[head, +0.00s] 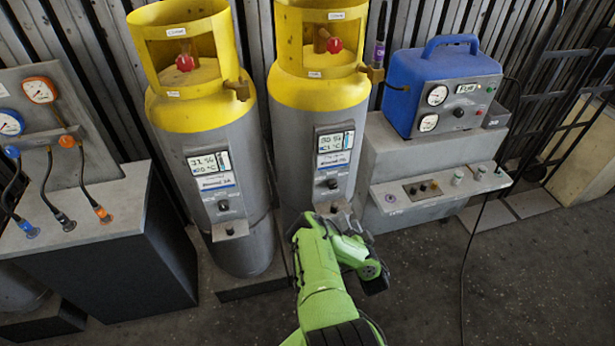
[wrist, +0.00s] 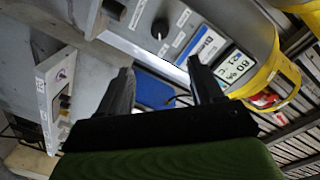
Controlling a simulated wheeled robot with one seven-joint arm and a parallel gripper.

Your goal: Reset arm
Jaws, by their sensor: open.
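My green arm reaches up from the bottom middle of the head view, with my gripper (wrist: 162,88) at its end. In the wrist view its two dark fingers stand apart with nothing between them. In the head view the fingers are mostly hidden by the arm's end. My gripper is in front of the right-hand grey and yellow cylinder (head: 318,120), near the lower part of its control panel (head: 333,165). The panel, with a display, a label and a dark knob (wrist: 160,28), shows beyond the fingers in the wrist view. I cannot tell whether my gripper touches the cylinder.
A second grey and yellow cylinder (head: 195,130) stands to the left. A blue machine (head: 440,85) sits on a grey console (head: 400,160) at right. A gauge bench (head: 90,240) is at far left. Open floor (head: 510,280) lies at lower right, crossed by a thin cable.

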